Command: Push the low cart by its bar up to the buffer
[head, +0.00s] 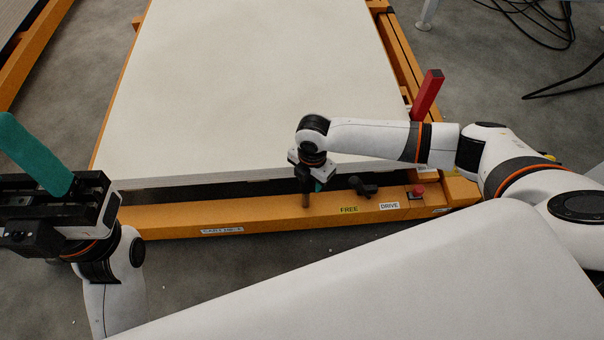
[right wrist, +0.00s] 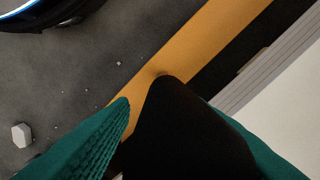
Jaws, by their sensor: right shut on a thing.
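The low cart (head: 221,217) has an orange frame and carries a wide pale board stack (head: 250,80). My right gripper (head: 313,187) is at the cart's near edge, shut on a dark upright post (head: 305,201). In the right wrist view, the teal fingers stand on either side of this black post (right wrist: 185,130), above the orange beam (right wrist: 195,50). My left gripper (head: 35,155) is at the left, off the cart, with teal finger pads pointing up; its opening is unclear. I cannot make out the buffer.
A black T-shaped knob (head: 363,187) sits by the FREE and DRIVE labels, with a red button (head: 418,191) to its right. A red upright piece (head: 428,95) stands at the right side. Black cables (head: 535,18) lie at top right. Grey floor shows left of the cart.

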